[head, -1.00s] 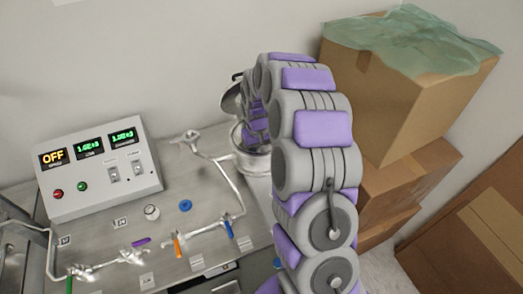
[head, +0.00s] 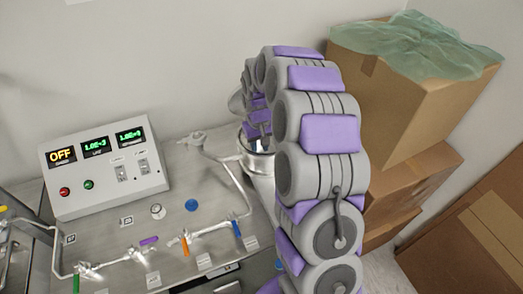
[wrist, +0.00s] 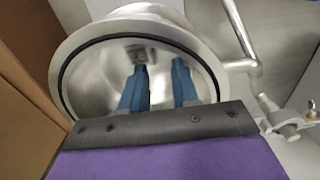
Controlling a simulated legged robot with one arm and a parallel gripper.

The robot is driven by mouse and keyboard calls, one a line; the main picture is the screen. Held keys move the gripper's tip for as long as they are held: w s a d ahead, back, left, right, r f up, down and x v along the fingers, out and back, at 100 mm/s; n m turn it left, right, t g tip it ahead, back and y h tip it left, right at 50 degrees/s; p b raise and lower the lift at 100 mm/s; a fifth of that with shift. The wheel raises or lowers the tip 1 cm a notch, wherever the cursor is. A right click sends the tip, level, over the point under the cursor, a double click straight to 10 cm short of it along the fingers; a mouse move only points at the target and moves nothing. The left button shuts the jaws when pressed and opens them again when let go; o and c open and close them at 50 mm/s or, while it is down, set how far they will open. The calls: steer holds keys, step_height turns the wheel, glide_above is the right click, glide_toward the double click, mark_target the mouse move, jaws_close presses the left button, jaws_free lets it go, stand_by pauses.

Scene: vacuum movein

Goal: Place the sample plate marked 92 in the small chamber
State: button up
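The small chamber (head: 262,172) is a round metal vessel behind and left of my arm in the head view. In the wrist view the chamber (wrist: 68,95) is open, with a dark ring around its rim and a shiny inside. My gripper (wrist: 160,72) points into the opening; its two blue fingers stand apart with nothing visible between them. A small light patch with dark marks shows on the chamber's inner wall near the left fingertip; I cannot tell if it is a plate or a reflection. No number 92 is readable. My arm hides the gripper tip in the head view.
A control box (head: 105,165) reading OFF stands on the metal bench (head: 110,235). Pipes with coloured valve handles, such as an orange one (head: 185,245), run left of the chamber. Cardboard boxes (head: 405,110) are stacked on the right. A metal pipe (wrist: 243,40) passes beside the chamber rim.

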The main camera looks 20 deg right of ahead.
steer(key=s+a+r+p, duration=0.1)
steer(key=s+r, duration=0.2)
steer(key=r, duration=0.3)
steer(key=s+a+r, duration=0.2)
steer(key=r, duration=0.4)
steer(key=s+a+r, duration=0.1)
steer(key=s+a, duration=0.1)
steer(key=s, duration=1.4)
steer(key=s+a+r+g, duration=0.1)
steer(key=s+a, duration=0.2)
steer(key=s, duration=1.4)
steer(key=shift+a+r+g, duration=0.3)
steer(key=shift+r, duration=0.1)
steer(key=shift+d+f, duration=0.1)
